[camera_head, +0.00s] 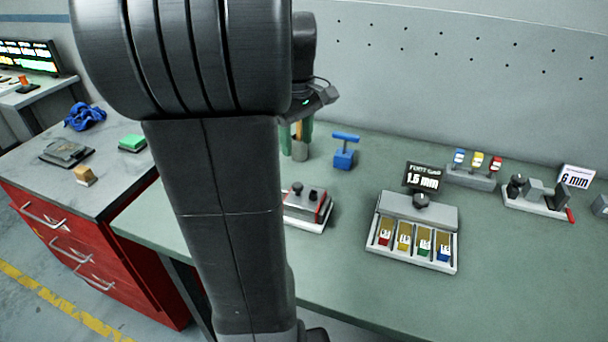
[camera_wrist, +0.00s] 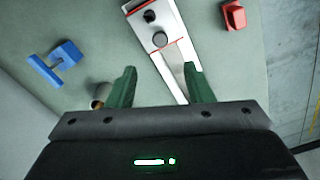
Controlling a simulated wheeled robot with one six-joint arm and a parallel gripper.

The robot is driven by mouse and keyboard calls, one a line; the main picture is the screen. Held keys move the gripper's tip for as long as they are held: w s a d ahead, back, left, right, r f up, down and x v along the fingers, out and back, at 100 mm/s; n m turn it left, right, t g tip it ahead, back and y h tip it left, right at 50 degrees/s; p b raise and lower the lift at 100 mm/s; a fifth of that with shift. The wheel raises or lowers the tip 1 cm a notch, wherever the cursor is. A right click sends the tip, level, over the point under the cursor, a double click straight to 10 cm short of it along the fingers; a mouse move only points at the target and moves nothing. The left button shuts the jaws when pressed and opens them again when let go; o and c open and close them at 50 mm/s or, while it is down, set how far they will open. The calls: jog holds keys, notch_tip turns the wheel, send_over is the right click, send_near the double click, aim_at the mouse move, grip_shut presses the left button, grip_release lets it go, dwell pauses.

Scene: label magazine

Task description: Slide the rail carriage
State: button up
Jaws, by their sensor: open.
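A pale rail device with red lines along it, which I take to be the rail carriage unit (camera_head: 306,211), stands on the green bench, partly hidden by my arm in the head view. In the wrist view the unit (camera_wrist: 174,60) runs from top middle down between my fingers, with a black knob (camera_wrist: 150,17) and a grey round knob (camera_wrist: 160,39) on it. My gripper (camera_wrist: 162,78) is open and empty. Its two green fingers lie either side of the unit's near end in the picture, seemingly above it. No contact shows.
A blue T-handled block (camera_head: 344,154) and a small brownish cup (camera_head: 300,150) stand nearby. A label magazine (camera_head: 412,233) with coloured slots stands to the right. A red block (camera_wrist: 233,15) lies beside the rail unit. Bench in front is clear.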

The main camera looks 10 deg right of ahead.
aim_at(297, 184)
notch_tip(297, 184, down, 12)
jog(key=shift+r, duration=0.1)
dwell(0.4)
grip_shut()
